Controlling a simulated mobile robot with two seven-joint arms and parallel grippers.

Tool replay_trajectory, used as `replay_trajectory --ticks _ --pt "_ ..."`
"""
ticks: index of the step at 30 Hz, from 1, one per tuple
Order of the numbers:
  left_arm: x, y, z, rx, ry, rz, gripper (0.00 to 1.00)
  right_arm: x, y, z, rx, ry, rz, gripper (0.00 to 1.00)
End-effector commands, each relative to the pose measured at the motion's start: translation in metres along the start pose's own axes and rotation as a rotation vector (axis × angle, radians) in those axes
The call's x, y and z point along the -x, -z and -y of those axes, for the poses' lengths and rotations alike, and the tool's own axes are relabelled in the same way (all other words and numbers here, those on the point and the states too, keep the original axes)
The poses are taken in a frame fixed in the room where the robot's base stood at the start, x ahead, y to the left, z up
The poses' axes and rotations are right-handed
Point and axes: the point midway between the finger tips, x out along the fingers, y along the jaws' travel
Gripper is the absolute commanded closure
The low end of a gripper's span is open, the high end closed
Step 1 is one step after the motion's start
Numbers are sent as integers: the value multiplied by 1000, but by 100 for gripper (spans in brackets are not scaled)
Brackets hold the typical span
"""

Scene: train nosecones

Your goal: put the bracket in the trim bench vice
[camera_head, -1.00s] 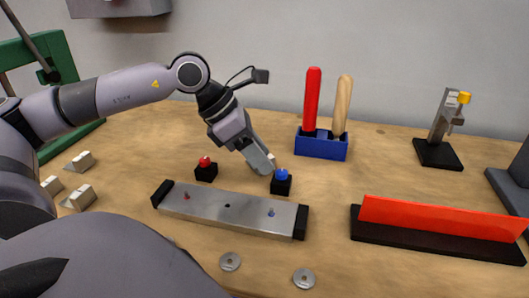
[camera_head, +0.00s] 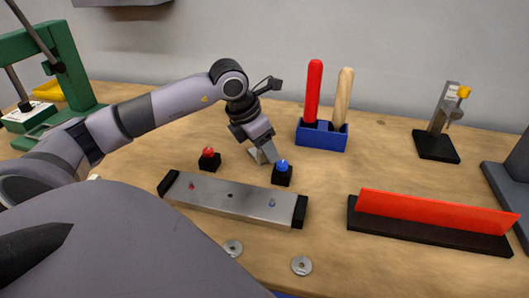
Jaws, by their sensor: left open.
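My left gripper (camera_head: 263,157) points down at the middle of the bench, open, just behind and left of the block with the blue knob (camera_head: 282,173). A small pale angled piece (camera_head: 254,155), which may be the bracket, shows beside its fingertips. The fingers partly hide it, and I cannot tell whether they touch it. No part is clearly marked as the trim bench vice. A dark grey fixture (camera_head: 507,183), cut off at the right edge, and an upright clamp with a yellow tip (camera_head: 441,125) stand at the right. My right gripper is out of view.
A metal bar with black ends (camera_head: 230,201) lies in front of the red-knob block (camera_head: 209,160). A blue holder (camera_head: 321,136) with two handles stands behind. A red strip on a black base (camera_head: 435,216) lies front right. A green press (camera_head: 62,67) stands left. Washers (camera_head: 301,265) lie in front.

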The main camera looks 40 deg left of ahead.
Motion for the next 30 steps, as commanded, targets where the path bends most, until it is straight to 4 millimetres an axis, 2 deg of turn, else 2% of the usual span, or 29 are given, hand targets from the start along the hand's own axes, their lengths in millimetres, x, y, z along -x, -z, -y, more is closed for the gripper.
replay_trajectory --ticks 7,9,12,23,30 --pt "-2 0 0 -1 0 0 50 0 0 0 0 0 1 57" --pt "-2 0 0 -1 0 1 73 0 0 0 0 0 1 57" --pt "-2 0 0 -1 0 1 100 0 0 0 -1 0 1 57" --pt "0 -1 0 -1 -1 2 100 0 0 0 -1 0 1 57" --pt "21 -10 0 -1 -1 7 100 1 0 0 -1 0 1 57"
